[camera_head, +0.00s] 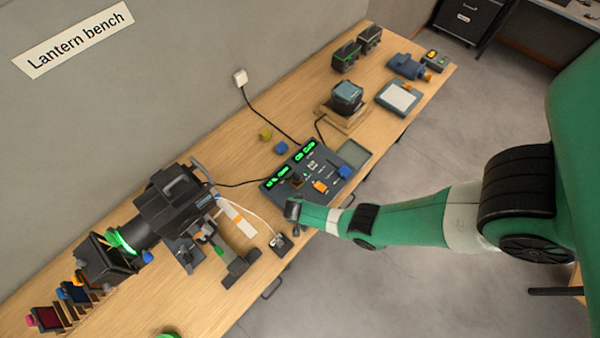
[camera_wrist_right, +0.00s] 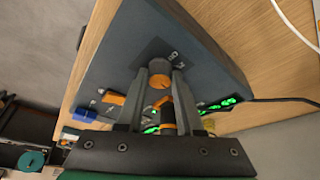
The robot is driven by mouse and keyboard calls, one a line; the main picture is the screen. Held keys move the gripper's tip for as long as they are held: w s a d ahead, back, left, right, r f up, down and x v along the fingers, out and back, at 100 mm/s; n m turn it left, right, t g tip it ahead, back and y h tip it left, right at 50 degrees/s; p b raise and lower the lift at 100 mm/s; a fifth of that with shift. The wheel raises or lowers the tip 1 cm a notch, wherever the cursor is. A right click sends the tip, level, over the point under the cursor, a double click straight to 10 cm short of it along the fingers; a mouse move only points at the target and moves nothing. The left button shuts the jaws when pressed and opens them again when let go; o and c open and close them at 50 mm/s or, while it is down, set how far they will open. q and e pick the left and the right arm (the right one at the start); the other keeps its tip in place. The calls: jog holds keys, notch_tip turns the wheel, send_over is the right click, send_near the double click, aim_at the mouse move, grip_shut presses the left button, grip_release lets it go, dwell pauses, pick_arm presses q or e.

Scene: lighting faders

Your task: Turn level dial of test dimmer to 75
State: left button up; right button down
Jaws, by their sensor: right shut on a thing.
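The test dimmer appears to be the dark console (camera_head: 350,152) with green lit displays on the bench; its panel also fills much of the right wrist view (camera_wrist_right: 110,62). My right gripper (camera_head: 292,208) is at the console's near left corner. In the right wrist view my right gripper (camera_wrist_right: 160,78) has its two fingers closed around a round orange-faced dial (camera_wrist_right: 160,82). The dial's scale and pointer are too small to read, and the fingers hide its sides. The green digits (camera_wrist_right: 218,104) are too blurred to read. My left gripper is not in view.
A large black lamp (camera_head: 165,205) stands on the bench left of the console. A small dark box (camera_head: 281,243) with a white cable lies near the front edge. Blue and yellow cubes (camera_head: 265,134) lie behind the console. A tablet-like device (camera_head: 400,97) lies farther right.

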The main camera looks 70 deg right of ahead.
jog(key=shift+w+m+g, duration=0.1)
jog(key=shift+m+g, duration=0.2)
jog(key=shift+m, duration=0.6)
jog(key=shift+m+g, duration=0.4)
jog(key=shift+m, duration=0.5)
jog(key=shift+w+m+g+b, duration=0.1)
jog(key=shift+m+g+b, duration=0.65)
jog(key=shift+m, duration=0.75)
jog(key=c, duration=0.6)
grip_release()
jog(key=shift+o, duration=0.2)
jog(key=shift+r, duration=0.1)
